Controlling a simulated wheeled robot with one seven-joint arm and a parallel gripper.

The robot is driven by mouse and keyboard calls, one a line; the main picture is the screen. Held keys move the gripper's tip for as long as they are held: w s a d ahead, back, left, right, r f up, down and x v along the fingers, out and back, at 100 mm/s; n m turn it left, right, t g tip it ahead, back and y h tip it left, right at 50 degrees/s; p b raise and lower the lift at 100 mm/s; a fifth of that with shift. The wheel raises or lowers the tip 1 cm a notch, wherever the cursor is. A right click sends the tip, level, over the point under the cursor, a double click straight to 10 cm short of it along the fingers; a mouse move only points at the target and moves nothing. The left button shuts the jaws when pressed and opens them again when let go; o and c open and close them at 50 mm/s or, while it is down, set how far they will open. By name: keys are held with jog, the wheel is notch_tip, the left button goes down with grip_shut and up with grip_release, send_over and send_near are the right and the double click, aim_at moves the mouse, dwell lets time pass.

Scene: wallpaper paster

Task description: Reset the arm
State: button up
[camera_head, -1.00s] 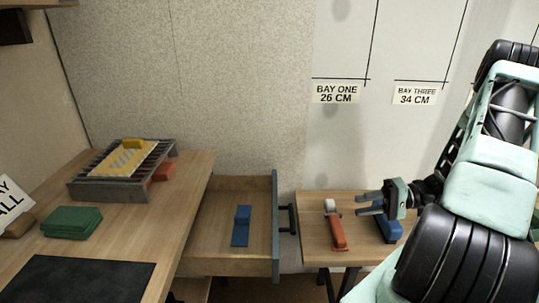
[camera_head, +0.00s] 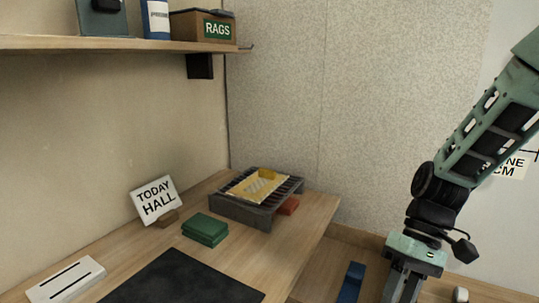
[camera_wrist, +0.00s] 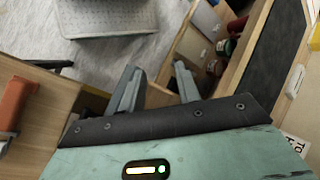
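My arm rises at the right of the head view and bends down to my gripper (camera_head: 403,288), which points downward near the lower edge. The fingertips are cut off there. In the wrist view my gripper (camera_wrist: 157,76) has its two fingers apart with nothing between them. In the head view it appears just right of a blue object (camera_head: 351,283). I cannot tell its height above the surfaces below.
The desk holds a black mat (camera_head: 185,280), green pads (camera_head: 205,228), a slatted rack (camera_head: 240,208) with a yellow patterned piece, a red block (camera_head: 289,206) and a "TODAY HALL" sign (camera_head: 156,199). A shelf (camera_head: 110,43) with a RAGS box (camera_head: 203,28) hangs above.

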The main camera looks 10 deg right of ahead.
jog(key=s+a+r+n+t+h, duration=0.2)
jog(key=s+a+n, duration=0.1)
jog(key=s+a, duration=0.25)
jog(key=s+a+r+n+t+h, duration=0.2)
jog(key=s+a+r+h, duration=0.15)
jog(key=a, duration=0.25)
notch_tip(320, 180, up, 14)
jog(key=p, duration=1.5)
jog(key=shift+s+a+r+y, duration=0.25)
jog(key=shift+s+y, duration=0.2)
jog(key=shift+s+d, duration=0.1)
